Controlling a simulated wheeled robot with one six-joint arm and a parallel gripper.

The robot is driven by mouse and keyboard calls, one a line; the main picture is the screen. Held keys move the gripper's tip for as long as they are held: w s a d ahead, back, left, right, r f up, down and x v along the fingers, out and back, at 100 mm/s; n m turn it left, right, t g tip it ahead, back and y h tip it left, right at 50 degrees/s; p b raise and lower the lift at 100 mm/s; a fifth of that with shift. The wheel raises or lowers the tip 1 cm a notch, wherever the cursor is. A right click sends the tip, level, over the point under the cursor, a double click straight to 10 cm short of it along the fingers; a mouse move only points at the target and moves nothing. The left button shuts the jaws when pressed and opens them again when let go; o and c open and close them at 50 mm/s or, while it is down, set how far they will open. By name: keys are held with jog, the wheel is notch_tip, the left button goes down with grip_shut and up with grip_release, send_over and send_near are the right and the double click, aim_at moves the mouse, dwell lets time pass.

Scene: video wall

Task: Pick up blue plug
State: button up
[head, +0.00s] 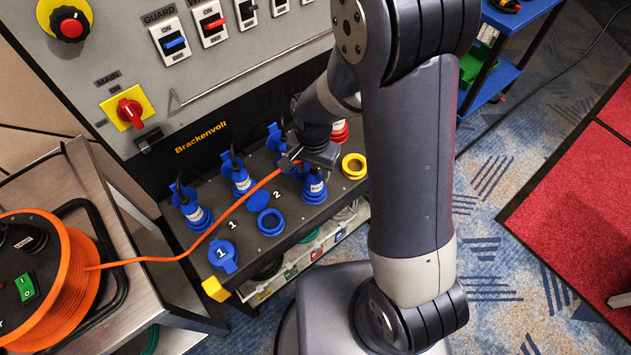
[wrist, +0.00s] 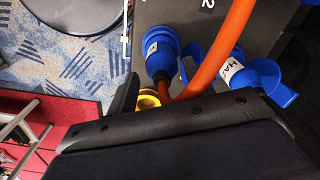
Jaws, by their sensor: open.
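Several blue plugs with white labels stand on the dark ledge of the grey panel. In the head view one is at the left (head: 193,208), one beside it (head: 240,180), and one just under my gripper (head: 308,155), a blue plug (head: 313,188). My gripper is open; its fingertips are partly hidden. In the wrist view one labelled blue plug (wrist: 161,52) shows upright ahead of the gripper body, and another (wrist: 243,75) lies to the right. An orange cable (head: 245,188) runs to the gripper; it crosses the wrist view (wrist: 222,48).
An orange cable reel (head: 60,262) sits on a bench at the left. The ledge has an open blue socket ring (head: 270,222), a blue cover (head: 222,256) and a yellow ring (head: 354,166). A red plug (head: 340,132) stands behind. Carpet lies open at the right.

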aim_at(314, 179)
jog(key=shift+w+d+f, duration=0.1)
jog(key=shift+w+f, duration=0.05)
jog(key=shift+f, duration=1.3)
jog(key=shift+w+f, duration=0.1)
jog(key=shift+f, duration=1.35)
jog(key=c, duration=0.9)
jog(key=shift+o, duration=0.2)
